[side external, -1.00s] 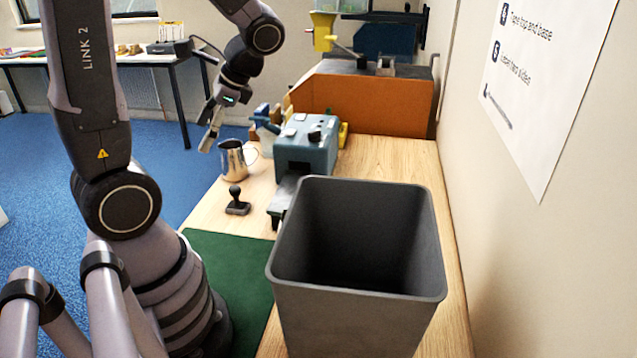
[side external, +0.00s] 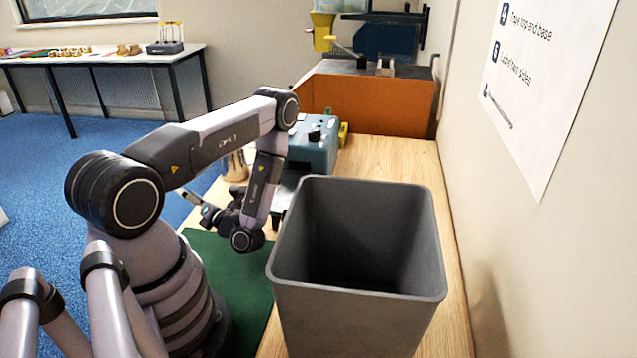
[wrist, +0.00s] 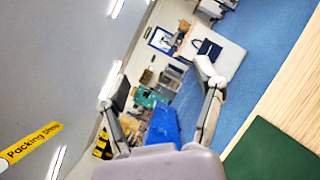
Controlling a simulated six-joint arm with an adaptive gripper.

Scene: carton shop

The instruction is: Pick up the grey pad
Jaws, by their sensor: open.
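I cannot make out a grey pad in either view. My gripper (wrist: 155,86) is open in the wrist view, its two fingers spread with nothing between them. In the side view my gripper (side external: 193,199) is folded back over the bench's left edge, tilted up and pointing left toward the room. My wrist and forearm hide part of the bench there, including the black stamp and most of the metal jug (side external: 235,165).
A large grey bin (side external: 358,295) stands at the front of the bench. A green mat (side external: 245,290) lies left of it. A blue machine (side external: 315,155) and an orange box (side external: 365,105) stand behind. The wood right of the bin is clear. A far table (side external: 100,57) holds small items.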

